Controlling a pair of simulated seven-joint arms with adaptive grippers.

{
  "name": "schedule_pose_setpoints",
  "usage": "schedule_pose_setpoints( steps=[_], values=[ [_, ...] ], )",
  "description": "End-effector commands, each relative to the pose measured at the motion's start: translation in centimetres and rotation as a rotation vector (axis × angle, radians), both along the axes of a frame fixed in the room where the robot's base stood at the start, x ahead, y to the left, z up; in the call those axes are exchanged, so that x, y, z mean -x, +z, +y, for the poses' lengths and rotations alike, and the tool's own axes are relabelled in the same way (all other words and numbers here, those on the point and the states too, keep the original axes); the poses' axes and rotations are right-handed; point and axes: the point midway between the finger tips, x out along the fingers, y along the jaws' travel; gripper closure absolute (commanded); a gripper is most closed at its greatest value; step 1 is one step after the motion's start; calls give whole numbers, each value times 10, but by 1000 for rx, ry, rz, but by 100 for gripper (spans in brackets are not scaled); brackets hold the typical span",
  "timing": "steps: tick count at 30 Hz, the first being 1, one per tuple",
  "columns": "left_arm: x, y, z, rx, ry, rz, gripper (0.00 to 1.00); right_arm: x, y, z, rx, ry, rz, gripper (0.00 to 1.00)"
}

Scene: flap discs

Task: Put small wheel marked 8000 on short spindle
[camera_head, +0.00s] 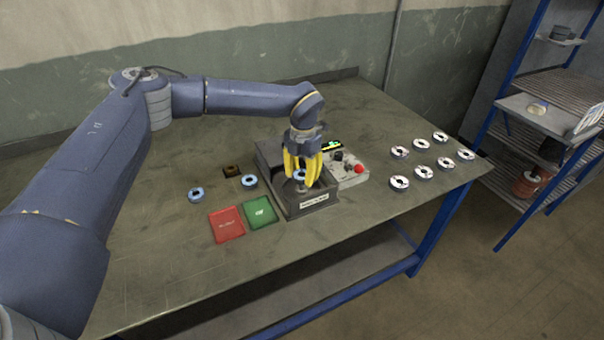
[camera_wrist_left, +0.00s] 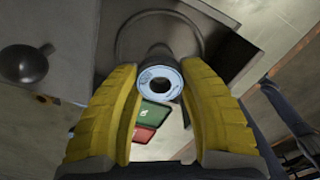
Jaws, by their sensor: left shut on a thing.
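A small wheel (camera_wrist_left: 146,78) with a light blue face and a dark centre hole sits between the yellow fingers of my left gripper (camera_wrist_left: 160,95). The wheel (camera_head: 299,175) also shows between the fingertips in the head view; its marking is not readable. My left gripper (camera_head: 301,184) is shut on it and points down over the grey machine box (camera_head: 294,207) with a white label. In the wrist view a dark round post (camera_wrist_left: 160,54) and a round plate (camera_wrist_left: 133,40) lie behind the wheel. I cannot tell whether the wheel is around the post. My right gripper is not in view.
Two blue-rimmed wheels (camera_head: 195,194) (camera_head: 249,181) lie left of the box, near a small brown block (camera_head: 233,172). A red mat (camera_head: 227,225) and a green mat (camera_head: 260,212) lie in front. Several white wheels (camera_head: 423,172) lie at right. A control panel with a red button (camera_head: 358,169) adjoins the box.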

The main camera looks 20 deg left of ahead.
Motion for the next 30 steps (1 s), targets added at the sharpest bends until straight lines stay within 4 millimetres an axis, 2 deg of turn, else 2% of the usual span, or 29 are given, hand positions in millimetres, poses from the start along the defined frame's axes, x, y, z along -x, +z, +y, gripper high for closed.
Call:
schedule_pose_setpoints(
  steps=[11,30],
  values=[
    [0,-2,0,0,0,0,89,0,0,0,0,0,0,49],
    [0,-18,0,0,0,0,89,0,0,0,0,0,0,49]
  ],
)
